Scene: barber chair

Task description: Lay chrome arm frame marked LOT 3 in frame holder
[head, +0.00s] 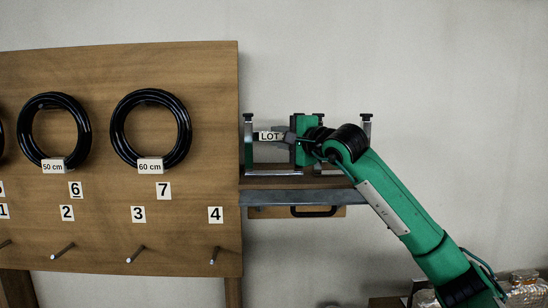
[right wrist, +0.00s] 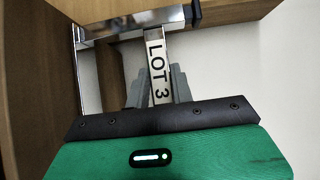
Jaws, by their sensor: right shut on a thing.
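In the right wrist view the gripper's grey fingers (right wrist: 157,92) close on both sides of the bar tagged LOT 3 (right wrist: 157,68). Upright chrome posts with black knobs (head: 248,117), which look like the frame holder, stand on the shelf around the gripper. A chrome bar (right wrist: 90,72) and a black knob (right wrist: 193,12) are close by in the wrist view. Whether the frame touches the holder is unclear. My left gripper is out of view.
A wooden board (head: 200,90) stands left of the shelf, with black hoses tagged 50 cm (head: 54,126) and 60 cm (head: 150,128) and several pegs below. A black handle (head: 313,211) sits under the metal-edged shelf (head: 300,197). Shiny objects (head: 525,285) lie at the lower right.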

